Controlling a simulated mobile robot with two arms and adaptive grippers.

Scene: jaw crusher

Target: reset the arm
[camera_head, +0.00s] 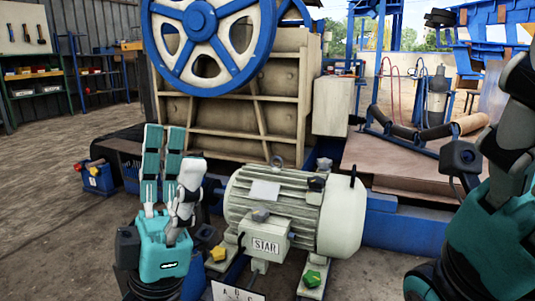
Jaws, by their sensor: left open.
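My left gripper (176,152) is in the lower left with its fingers pointing up. Its fingers are apart and nothing shows between them. It stands just left of the cream electric motor (290,205), in front of the crusher. I cannot tell whether it touches anything. My right arm (492,225) rises along the right edge of the view.
The jaw crusher (235,110) with a blue flywheel (208,62) stands behind the motor. A box labelled STAR (265,246) is on the motor's front. A small blue toolbox (97,178) is on the floor at left. Shelves (38,85) line the left wall, with open floor before them.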

